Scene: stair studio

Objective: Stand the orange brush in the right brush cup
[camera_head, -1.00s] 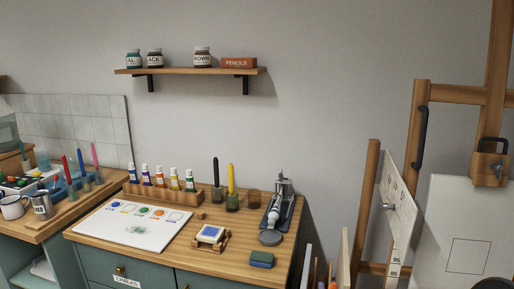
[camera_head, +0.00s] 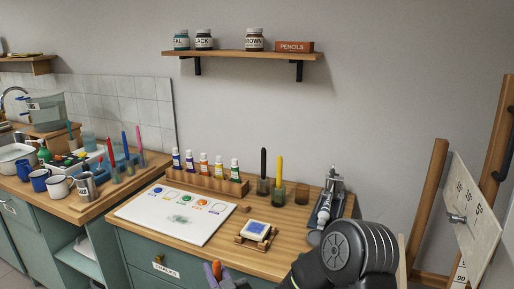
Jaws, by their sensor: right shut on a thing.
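The orange brush (camera_head: 216,267) shows as a short orange piece at the bottom edge of the head view. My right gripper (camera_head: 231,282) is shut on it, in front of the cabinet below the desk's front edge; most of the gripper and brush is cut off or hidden. The right brush cup (camera_head: 302,194) is brownish, see-through and looks empty on the back of the desk. Left of it, one cup holds a yellow brush (camera_head: 279,170) upright and another holds a black brush (camera_head: 263,165). My left gripper is out of view.
A paint tube rack (camera_head: 205,178) stands left of the cups. A white palette sheet (camera_head: 178,213) and a small wooden stand with a blue pad (camera_head: 256,229) lie in front. A grey metal device (camera_head: 332,190) stands right of the cups. An easel is at right.

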